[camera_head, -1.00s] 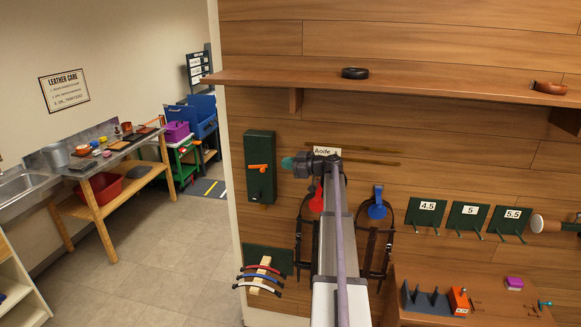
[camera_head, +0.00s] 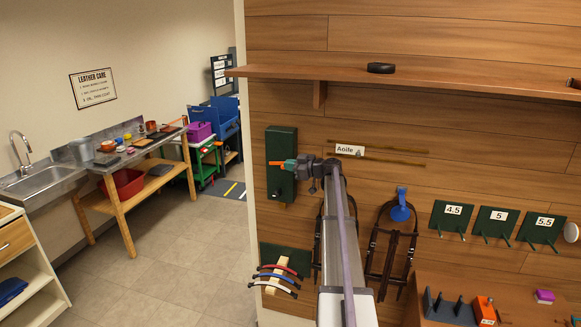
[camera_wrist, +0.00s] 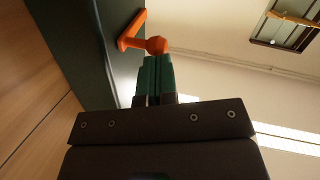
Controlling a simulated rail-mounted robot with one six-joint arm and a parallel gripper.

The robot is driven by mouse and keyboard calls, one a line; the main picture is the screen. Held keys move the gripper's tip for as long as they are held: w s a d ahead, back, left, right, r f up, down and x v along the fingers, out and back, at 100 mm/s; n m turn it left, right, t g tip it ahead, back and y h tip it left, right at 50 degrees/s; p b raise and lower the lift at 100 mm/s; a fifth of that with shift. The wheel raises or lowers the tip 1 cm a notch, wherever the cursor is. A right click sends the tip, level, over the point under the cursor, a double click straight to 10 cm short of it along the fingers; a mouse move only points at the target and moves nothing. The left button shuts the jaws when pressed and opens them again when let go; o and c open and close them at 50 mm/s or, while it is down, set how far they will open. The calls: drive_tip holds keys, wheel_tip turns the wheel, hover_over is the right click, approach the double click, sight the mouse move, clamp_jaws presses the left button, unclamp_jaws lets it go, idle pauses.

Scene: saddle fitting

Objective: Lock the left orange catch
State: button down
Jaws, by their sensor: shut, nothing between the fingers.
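The orange catch (camera_head: 281,163) is a lever on a dark green panel (camera_head: 282,140) fixed to the wooden wall. In the wrist view the catch (camera_wrist: 133,33) shows an arm ending in a round orange knob (camera_wrist: 157,45). My gripper (camera_head: 299,164) is at the right side of the catch in the head view. In the wrist view its green fingers (camera_wrist: 155,66) are shut together and empty, with their tips right at the knob. I cannot tell whether they touch it. Only one orange catch shows on this panel, and my gripper partly covers it in the head view.
A wooden shelf (camera_head: 430,83) juts out above my arm. A name card (camera_head: 350,151) is on the wall to the right. Leather straps and a blue holder (camera_head: 401,206) hang there. A rack of curved coloured bars (camera_head: 277,275) sits below the panel.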

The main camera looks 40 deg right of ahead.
drive_tip(key=f+p+v, duration=0.1)
drive_tip(key=v, duration=1.2)
drive_tip(key=shift+s+a, duration=0.2)
